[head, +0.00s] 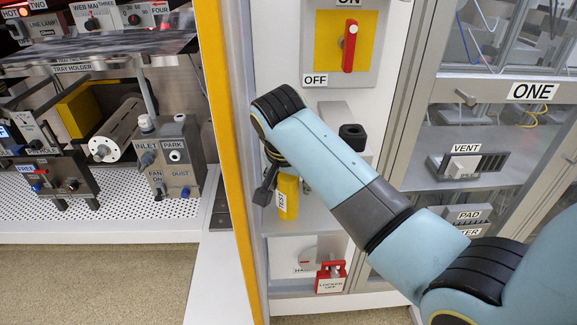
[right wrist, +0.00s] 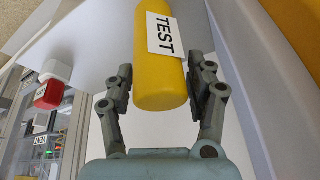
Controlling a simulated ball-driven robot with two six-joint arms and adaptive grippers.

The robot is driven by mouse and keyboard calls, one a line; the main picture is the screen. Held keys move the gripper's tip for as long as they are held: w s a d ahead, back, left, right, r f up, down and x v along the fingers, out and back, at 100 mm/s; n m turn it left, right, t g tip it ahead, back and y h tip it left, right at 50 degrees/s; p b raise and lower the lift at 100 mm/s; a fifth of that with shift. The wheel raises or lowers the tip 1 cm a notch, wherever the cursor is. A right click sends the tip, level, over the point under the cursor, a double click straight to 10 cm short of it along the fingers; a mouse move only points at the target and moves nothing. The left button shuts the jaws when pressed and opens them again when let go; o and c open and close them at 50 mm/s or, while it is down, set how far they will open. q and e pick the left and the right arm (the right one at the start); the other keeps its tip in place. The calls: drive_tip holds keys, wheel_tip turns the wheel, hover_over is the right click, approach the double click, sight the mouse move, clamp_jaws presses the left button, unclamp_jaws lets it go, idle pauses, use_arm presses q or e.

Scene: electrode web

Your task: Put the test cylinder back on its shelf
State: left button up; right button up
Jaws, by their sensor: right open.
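The test cylinder (head: 291,198) is yellow with a white TEST label. In the head view it is upright in the cabinet bay, partly hidden behind my right arm. My right gripper (head: 267,183) is beside it, largely hidden by the arm. In the right wrist view the cylinder (right wrist: 160,100) lies between the two fingers of my right gripper (right wrist: 160,72), which are apart on either side of it. I see a gap beside the left finger; contact on the right is unclear. What supports the cylinder is hard to tell. My left gripper is not in view.
A red OFF switch (head: 350,46) is above my arm. A black-capped part (head: 352,136) is just behind the arm. A red lockout tag (head: 331,279) hangs below. The yellow post (head: 228,130) stands close left of the gripper. Shelves with a VENT unit (head: 466,164) are at right.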

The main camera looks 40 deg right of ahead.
drive_tip(key=v, duration=0.9)
drive_tip(key=shift+r, duration=0.3)
drive_tip(key=shift+a, duration=0.1)
